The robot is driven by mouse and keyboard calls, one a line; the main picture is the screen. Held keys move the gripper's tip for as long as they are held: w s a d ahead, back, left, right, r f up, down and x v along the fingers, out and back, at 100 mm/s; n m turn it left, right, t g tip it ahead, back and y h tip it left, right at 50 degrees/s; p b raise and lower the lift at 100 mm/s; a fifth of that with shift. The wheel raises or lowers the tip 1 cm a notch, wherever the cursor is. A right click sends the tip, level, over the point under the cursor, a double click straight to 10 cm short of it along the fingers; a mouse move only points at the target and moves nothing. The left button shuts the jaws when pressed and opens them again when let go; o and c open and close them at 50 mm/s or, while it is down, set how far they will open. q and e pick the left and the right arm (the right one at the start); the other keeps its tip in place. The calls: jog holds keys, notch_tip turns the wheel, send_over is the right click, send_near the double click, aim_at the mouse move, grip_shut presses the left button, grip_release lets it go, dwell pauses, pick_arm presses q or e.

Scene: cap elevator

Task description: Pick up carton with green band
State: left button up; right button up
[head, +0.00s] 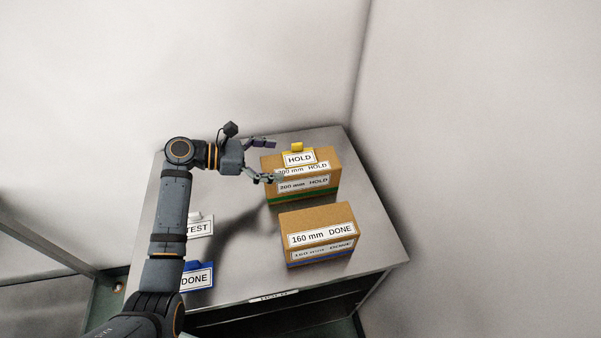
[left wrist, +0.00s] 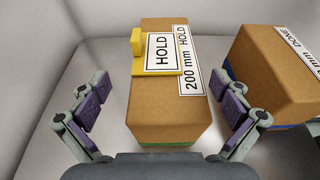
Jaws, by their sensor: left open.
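The carton with the green band (head: 321,177) stands at the back of the grey table, labelled "200 mm HOLD", with the green band low on its front. A yellow-framed HOLD tag (head: 299,158) sits on top of it. In the left wrist view the carton (left wrist: 166,101) lies between the spread fingers, with its tag (left wrist: 160,52) on top and a strip of green at its lower edge. My left gripper (head: 262,161) is open and empty, beside the carton's left end in the head view. Whether a finger touches the carton I cannot tell. My right gripper is not in view.
A second carton labelled "160 mm DONE" (head: 318,234), with a blue band, stands just in front, and right in the left wrist view (left wrist: 270,75). TEST (head: 200,226) and blue DONE (head: 197,278) signs are at the left. Walls rise behind and right of the table (head: 240,277).

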aim_at(292, 161)
pick_arm(q)
jog(key=shift+s+d+p, duration=0.2)
jog(key=shift+d+p, duration=0.55)
jog(key=shift+d, duration=0.4)
jog(key=x, duration=0.2)
jog(key=shift+d+f, duration=0.15)
jog(key=shift+d, duration=0.1)
jog(key=shift+w+d+f, duration=0.1)
jog(key=shift+d+f, duration=0.05)
jog(key=shift+f, duration=0.1)
jog(key=c, duration=0.5)
jog(key=shift+r, duration=0.15)
jog(key=c, duration=1.3)
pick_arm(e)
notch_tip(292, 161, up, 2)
pick_arm(q)
jog(key=shift+o, duration=0.2)
